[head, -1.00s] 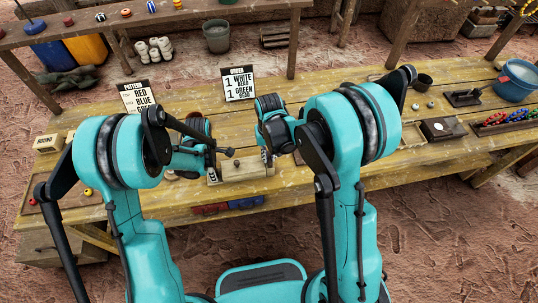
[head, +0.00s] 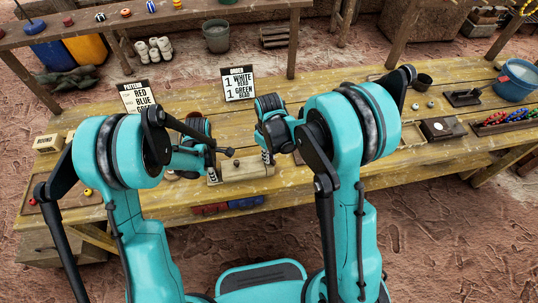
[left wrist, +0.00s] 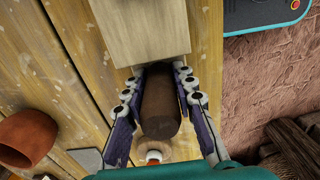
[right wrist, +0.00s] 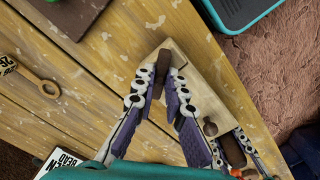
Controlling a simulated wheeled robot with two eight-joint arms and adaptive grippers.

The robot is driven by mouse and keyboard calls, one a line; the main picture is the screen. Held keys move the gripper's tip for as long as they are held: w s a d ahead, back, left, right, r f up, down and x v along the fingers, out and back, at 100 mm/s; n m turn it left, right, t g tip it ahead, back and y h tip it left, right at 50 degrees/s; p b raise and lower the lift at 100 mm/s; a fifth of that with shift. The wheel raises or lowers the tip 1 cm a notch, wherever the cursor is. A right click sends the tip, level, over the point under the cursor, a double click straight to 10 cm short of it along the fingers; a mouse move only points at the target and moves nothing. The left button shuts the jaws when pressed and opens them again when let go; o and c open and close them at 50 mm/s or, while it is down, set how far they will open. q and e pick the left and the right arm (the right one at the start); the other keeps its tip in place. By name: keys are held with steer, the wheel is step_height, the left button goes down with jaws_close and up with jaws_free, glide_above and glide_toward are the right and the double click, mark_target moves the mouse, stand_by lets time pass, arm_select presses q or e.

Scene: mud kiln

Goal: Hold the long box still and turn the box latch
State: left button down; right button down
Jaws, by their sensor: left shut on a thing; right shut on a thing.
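The long box (head: 245,170) is pale wood and lies on the bench between my two grippers. In the right wrist view the long box (right wrist: 196,78) runs diagonally, with a small round knob (right wrist: 210,128) on it. My right gripper (right wrist: 160,76) is shut on the dark brown box latch (right wrist: 162,62) at one end. My left gripper (left wrist: 158,72) is shut on a dark brown rounded grip (left wrist: 160,112) at the box's other end, beside the pale wood (left wrist: 148,30). In the head view my arms partly hide the box ends and the latch.
A terracotta pot (left wrist: 28,138) stands near my left gripper. A wooden piece with a ring end (right wrist: 38,80) lies on the bench near my right gripper. An order card (head: 238,84) stands behind the box. A blue bucket (head: 515,80) and a bead tray (head: 500,124) are at the right.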

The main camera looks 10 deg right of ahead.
steer(key=n, duration=0.5)
steer(key=shift+n, duration=0.3)
steer(key=n, duration=0.5)
stand_by(0.4)
steer(key=c, duration=1.6)
jaws_free()
steer(key=shift+a, duration=0.1)
steer(key=shift+o, duration=0.2)
step_height(320, 180, up, 12)
